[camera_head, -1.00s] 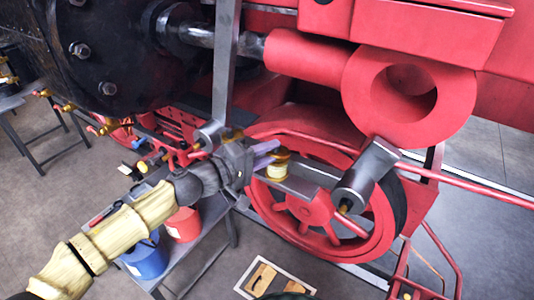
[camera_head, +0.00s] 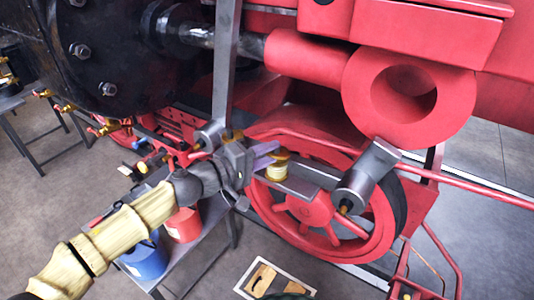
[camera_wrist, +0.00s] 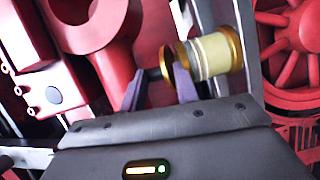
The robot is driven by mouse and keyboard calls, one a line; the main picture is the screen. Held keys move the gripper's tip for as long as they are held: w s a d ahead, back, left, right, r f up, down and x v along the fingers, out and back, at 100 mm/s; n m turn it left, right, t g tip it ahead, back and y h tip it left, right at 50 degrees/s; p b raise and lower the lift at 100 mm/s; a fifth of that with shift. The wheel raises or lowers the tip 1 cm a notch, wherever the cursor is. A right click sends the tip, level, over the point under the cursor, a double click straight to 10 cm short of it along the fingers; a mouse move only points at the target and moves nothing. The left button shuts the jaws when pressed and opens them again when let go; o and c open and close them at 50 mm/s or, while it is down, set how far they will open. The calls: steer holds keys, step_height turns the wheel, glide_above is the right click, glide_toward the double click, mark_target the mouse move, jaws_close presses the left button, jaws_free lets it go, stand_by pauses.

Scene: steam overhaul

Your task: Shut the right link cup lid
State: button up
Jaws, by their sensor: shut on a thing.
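The right link cup (camera_head: 278,171) is a cream-banded brass cup standing on a grey bracket in front of the red wheel. It shows large in the wrist view (camera_wrist: 212,56). Its brass lid (camera_wrist: 168,62) lies over, or very near, the cup's top end; I cannot tell whether it is fully seated. My gripper (camera_head: 266,154) is at the cup's top, coming from the left. In the wrist view its purple fingers (camera_wrist: 160,84) stand around the lid end, with a short dark stem between them. The fingers partly hide the lid.
A grey upright bar (camera_head: 226,70) stands close above my gripper. A grey cylinder (camera_head: 357,188) sits right of the cup. The red wheel (camera_head: 310,208) is behind and below. Red (camera_head: 184,224) and blue (camera_head: 146,259) containers stand on a bench at lower left.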

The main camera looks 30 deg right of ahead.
steer(key=o, duration=0.8)
steer(key=shift+s+f, duration=0.15)
steer(key=shift+f, duration=0.15)
steer(key=shift+r, duration=0.1)
steer(key=shift+a+r+p, duration=0.1)
steer(key=shift+a+p, duration=0.05)
steer(key=shift+p, duration=0.15)
steer(key=shift+a, duration=0.1)
steer(key=shift+a+r+p, duration=0.3)
steer(key=shift+a+p, duration=0.35)
steer(key=shift+a, duration=0.65)
steer(key=shift+a+r+p, duration=0.3)
steer(key=shift+a+p, duration=0.3)
steer(key=shift+a, duration=0.75)
steer(key=shift+a+r+p, duration=0.3)
steer(key=shift+a+p, duration=0.35)
steer(key=shift+a, duration=0.65)
steer(key=shift+p, duration=0.3)
